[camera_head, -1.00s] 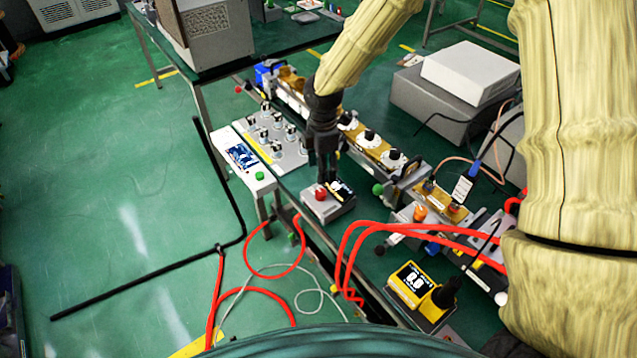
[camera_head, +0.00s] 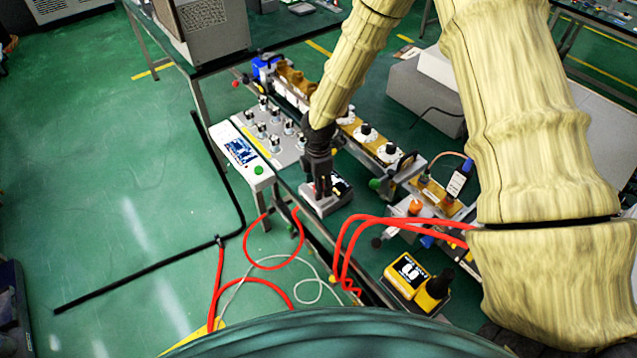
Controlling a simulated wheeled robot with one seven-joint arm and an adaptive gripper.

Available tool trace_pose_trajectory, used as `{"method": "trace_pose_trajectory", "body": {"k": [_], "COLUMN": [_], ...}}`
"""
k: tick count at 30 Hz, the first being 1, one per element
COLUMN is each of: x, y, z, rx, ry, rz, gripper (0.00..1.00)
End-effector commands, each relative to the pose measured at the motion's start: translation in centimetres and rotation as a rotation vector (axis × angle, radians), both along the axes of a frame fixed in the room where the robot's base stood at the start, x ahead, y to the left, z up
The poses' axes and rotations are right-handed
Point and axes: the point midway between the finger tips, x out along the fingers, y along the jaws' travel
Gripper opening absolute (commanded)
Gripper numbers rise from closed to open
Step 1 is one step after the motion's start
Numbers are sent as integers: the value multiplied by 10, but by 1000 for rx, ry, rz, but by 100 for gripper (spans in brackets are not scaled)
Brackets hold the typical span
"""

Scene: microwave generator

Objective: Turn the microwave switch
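A small grey box (camera_head: 322,208) with a dark display (camera_head: 340,187) sits on the green bench; it is the likeliest microwave switch unit, though I cannot read a label. Its red knob is almost fully hidden behind my fingers. My black gripper (camera_head: 321,190) points down over the left part of this box, at or just above the knob. I cannot tell whether it touches the knob, or whether the fingers are apart or closed.
A panel with several knobs (camera_head: 268,132) and a white display unit (camera_head: 240,152) stand to the left. A row of brown-and-white dial parts (camera_head: 364,134) runs behind. Red cables (camera_head: 345,250) and a yellow meter (camera_head: 408,272) lie in front, to the right.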

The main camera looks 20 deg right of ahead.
Motion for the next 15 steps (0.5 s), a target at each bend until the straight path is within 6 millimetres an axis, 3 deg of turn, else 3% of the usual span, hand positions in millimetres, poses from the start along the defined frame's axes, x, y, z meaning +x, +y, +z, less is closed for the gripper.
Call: {"method": "trace_pose_trajectory", "body": {"k": [13, 15], "x": [0, 0], "y": [0, 0], "z": [-7, -7], "rx": [1, 1], "ry": [0, 0], "rz": [0, 0], "gripper": [51, 38]}}
